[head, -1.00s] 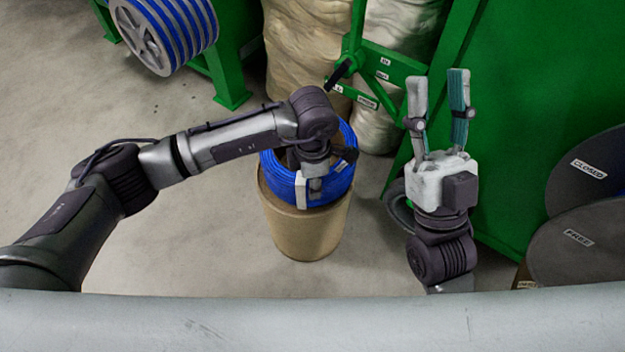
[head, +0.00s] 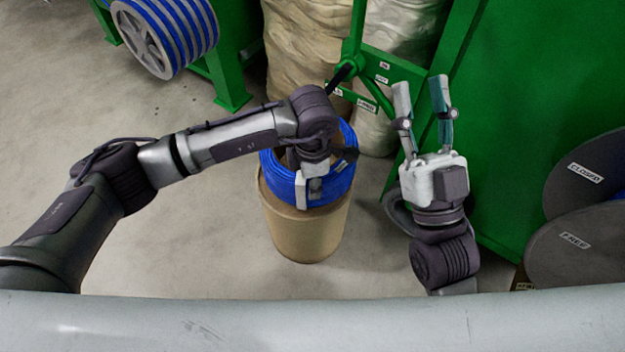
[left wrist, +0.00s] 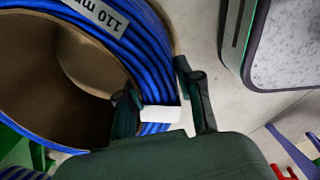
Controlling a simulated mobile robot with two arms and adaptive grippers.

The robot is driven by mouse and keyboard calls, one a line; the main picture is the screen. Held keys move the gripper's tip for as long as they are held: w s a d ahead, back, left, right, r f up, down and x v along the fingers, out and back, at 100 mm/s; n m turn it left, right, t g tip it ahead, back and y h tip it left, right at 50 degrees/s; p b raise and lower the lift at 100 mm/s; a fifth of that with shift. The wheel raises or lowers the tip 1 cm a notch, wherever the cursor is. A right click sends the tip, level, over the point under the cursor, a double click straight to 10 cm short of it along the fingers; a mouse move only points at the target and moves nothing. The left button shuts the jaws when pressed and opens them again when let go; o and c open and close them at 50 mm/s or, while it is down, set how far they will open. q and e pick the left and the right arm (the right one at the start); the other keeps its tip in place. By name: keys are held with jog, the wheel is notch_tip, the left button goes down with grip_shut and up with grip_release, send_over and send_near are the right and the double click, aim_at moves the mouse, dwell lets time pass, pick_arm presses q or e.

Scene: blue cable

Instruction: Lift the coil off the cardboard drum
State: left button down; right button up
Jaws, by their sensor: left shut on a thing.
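The blue cable coil (head: 335,186) sits around the top of the brown cardboard drum (head: 303,232) in the head view. The open top of the drum (left wrist: 52,88) and a "110 m" label show there too. My right gripper (head: 423,102) is open and empty, pointing up to the right of the drum.
A green frame (head: 385,75) with a crank handle stands behind the drum, in front of pale wrapped bales (head: 308,50). A green cabinet (head: 545,70) and dark discs labelled CLOSED and FREE (head: 575,240) are at the right. Floor (head: 180,245) left of the drum is clear.

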pick_arm(q)
jog(key=shift+r+p, duration=0.45)
jog(key=shift+r, duration=0.75)
jog(key=shift+r+p, duration=0.75)
jog(key=shift+r, duration=0.15)
pick_arm(e)
jog(key=w+f+g+h, duration=0.2)
jog(key=w+f+g, duration=0.2)
jog(key=f+g, duration=0.3)
jog(key=shift+d+f, duration=0.15)
jog(key=shift+f, duration=1.05)
jog(key=shift+f, duration=0.1)
